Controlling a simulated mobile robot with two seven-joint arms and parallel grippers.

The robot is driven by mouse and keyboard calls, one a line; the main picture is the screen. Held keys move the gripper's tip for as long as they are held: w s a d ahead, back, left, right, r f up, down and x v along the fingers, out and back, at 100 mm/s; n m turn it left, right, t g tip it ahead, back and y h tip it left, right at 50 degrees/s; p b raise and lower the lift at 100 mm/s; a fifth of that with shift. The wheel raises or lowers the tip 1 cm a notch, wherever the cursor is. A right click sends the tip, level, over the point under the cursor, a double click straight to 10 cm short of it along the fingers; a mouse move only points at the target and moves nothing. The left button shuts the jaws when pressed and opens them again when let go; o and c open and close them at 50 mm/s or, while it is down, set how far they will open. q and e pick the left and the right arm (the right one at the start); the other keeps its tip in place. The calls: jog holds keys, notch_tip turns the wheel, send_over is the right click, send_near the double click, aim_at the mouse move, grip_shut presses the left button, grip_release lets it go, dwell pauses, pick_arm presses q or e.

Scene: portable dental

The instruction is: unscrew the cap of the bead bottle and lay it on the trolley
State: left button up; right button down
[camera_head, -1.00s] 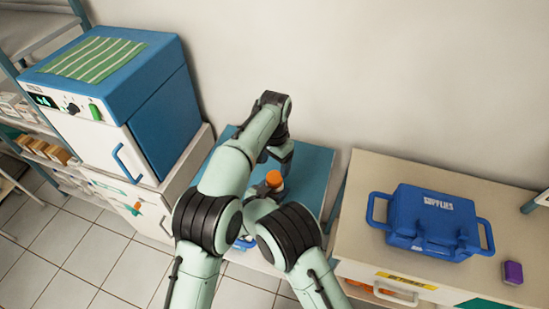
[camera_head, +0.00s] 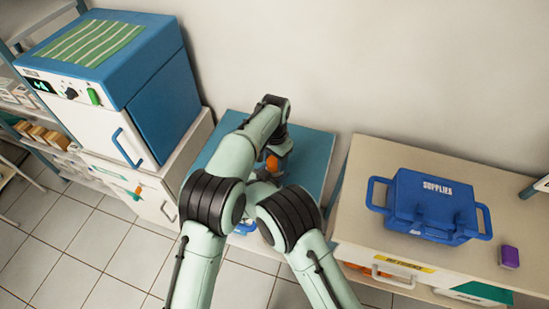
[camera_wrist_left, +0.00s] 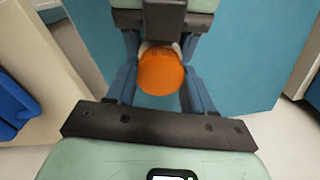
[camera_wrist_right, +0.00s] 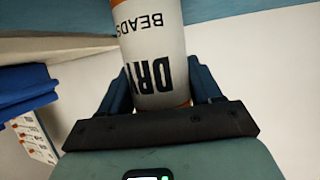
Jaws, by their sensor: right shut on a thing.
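The bead bottle (camera_wrist_right: 160,55) is a white cylinder with dark "DRY BEADS" lettering, upside down in the right wrist view. My right gripper (camera_wrist_right: 160,88) is shut on its side. The orange cap (camera_wrist_left: 161,72) is seen end-on in the left wrist view, between the fingers of my left gripper (camera_wrist_left: 160,88). These fingers stand on either side of it and look open; any contact is hard to judge. In the head view, the cap (camera_head: 271,163) is partly hidden by my left gripper (camera_head: 272,168). The trolley (camera_head: 312,160) has a blue-teal top behind and below my grippers.
A beige counter (camera_head: 370,170) on the right holds a blue supplies case (camera_head: 432,205) and a purple block (camera_head: 509,257). A blue-and-white cabinet unit (camera_head: 150,110) stands left of the trolley. The trolley top's right part looks clear.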

pick_arm(q)
jog(key=n, duration=0.6)
jog(key=shift+n, duration=0.3)
jog(key=o, duration=1.2)
jog(key=shift+c, duration=0.2)
